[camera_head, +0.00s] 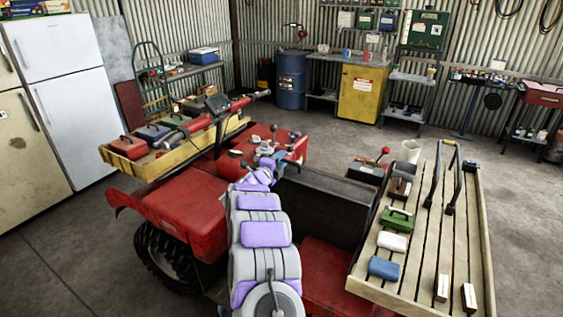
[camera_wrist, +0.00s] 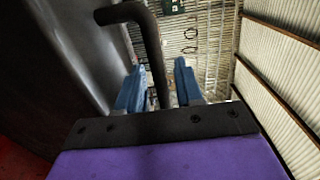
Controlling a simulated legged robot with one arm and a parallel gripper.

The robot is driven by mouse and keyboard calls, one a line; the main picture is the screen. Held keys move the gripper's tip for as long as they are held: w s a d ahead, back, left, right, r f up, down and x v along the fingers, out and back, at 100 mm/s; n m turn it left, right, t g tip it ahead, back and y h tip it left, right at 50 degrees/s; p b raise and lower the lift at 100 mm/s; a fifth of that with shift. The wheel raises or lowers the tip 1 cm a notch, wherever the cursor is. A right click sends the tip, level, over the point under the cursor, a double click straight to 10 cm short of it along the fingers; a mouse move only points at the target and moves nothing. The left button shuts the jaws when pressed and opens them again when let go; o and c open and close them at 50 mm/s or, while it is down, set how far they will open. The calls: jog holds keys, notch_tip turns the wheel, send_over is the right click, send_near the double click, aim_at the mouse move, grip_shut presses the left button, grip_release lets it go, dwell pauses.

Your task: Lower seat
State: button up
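The quad's dark seat (camera_head: 325,205) appears in the head view as a black panel standing tilted up behind my arm. In the wrist view its smooth dark surface (camera_wrist: 60,60) fills the left side. A bent black bar (camera_wrist: 135,13) shows beside that surface and runs down between my fingers. My gripper (camera_wrist: 158,67) has its two blue fingers apart, one on each side of the bar. Narrow gaps show, and I cannot tell whether either finger touches it. In the head view my gripper (camera_head: 267,163) is small and partly hidden by my arm.
The red quad body (camera_head: 185,205) lies around my arm. A wooden front rack (camera_head: 160,160) holds several boxes. A slatted rear rack (camera_head: 425,265) at right holds a green case, blocks and black rails. Fridges (camera_head: 65,110) stand left.

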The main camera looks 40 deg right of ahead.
jog(key=shift+d+f, duration=0.2)
jog(key=shift+d, duration=0.45)
jog(key=shift+c, duration=1.3)
jog(key=shift+s, duration=0.1)
jog(key=c, duration=0.3)
jog(key=shift+a+f, duration=0.1)
jog(key=shift+a, duration=0.1)
grip_shut()
